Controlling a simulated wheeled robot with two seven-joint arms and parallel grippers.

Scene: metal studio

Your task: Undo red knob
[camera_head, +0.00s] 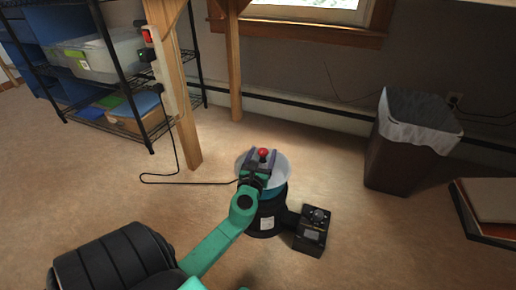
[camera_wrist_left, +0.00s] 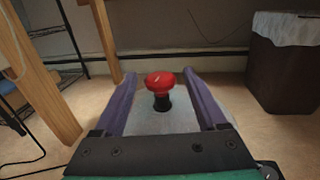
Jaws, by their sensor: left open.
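The red knob (camera_head: 263,153) stands on top of a round machine with a pale lid (camera_head: 281,166) and a dark base (camera_head: 262,221). In the left wrist view the red knob (camera_wrist_left: 160,82) sits on a short black stem at the centre of the lid (camera_wrist_left: 150,122). My left gripper (camera_head: 261,155) is open over the lid. In the left wrist view its two purple fingers (camera_wrist_left: 161,78) lie on either side of the knob, with a gap on each side. My right gripper is not in view.
A black control box (camera_head: 313,231) joins the machine's right side. A wooden post (camera_head: 176,90) and wire shelving (camera_head: 120,85) stand at the left. A lined bin (camera_head: 405,150) stands at the right. The floor between is mostly clear, with a cable across it.

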